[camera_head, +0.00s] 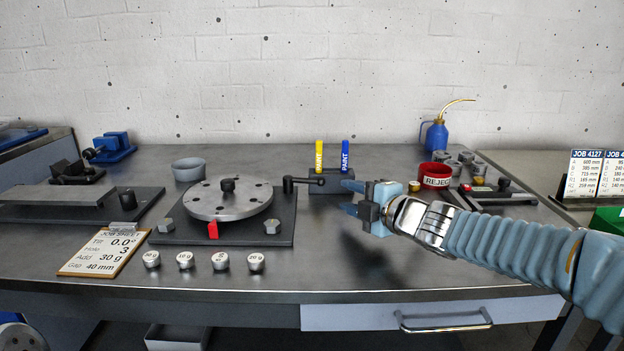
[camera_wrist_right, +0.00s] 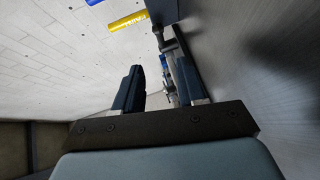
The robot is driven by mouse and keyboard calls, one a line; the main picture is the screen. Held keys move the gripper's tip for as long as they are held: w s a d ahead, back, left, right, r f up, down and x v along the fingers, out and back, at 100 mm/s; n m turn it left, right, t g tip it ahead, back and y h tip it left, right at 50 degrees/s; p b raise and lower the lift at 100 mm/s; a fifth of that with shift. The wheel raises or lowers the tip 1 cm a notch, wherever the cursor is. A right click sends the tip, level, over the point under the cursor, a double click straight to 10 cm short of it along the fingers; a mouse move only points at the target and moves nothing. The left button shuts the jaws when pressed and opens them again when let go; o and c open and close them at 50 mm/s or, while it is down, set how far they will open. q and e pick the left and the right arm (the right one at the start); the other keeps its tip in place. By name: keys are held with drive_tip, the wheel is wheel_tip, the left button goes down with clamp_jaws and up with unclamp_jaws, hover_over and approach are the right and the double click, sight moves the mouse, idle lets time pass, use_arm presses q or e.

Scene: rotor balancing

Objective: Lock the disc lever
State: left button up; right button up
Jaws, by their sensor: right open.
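The metal disc (camera_head: 247,199) with several holes and a dark centre knob lies flat on a dark base plate (camera_head: 270,225). The black disc lever (camera_head: 303,181) is at the plate's back right corner, its arm pointing right and ending in a knob. A red pointer (camera_head: 213,230) stands at the disc's front edge. My right gripper (camera_head: 349,197) is open and empty, to the right of the lever knob and apart from it, with its fingers pointing left. Its two dark fingers also show in the right wrist view (camera_wrist_right: 157,85). My left gripper is out of view.
A dark block (camera_head: 330,187) holding yellow and blue paint markers stands just behind the lever. Several labelled weights (camera_head: 220,261) line the front. A job sheet (camera_head: 104,250) lies front left. A red reject bowl (camera_head: 435,176) stands behind my right wrist. The table's front middle is clear.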

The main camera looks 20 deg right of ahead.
sight(313, 182)
drive_tip(key=x, duration=1.2)
drive_tip(key=shift+w+b, duration=0.3)
drive_tip(key=shift+b, duration=0.1)
clamp_jaws()
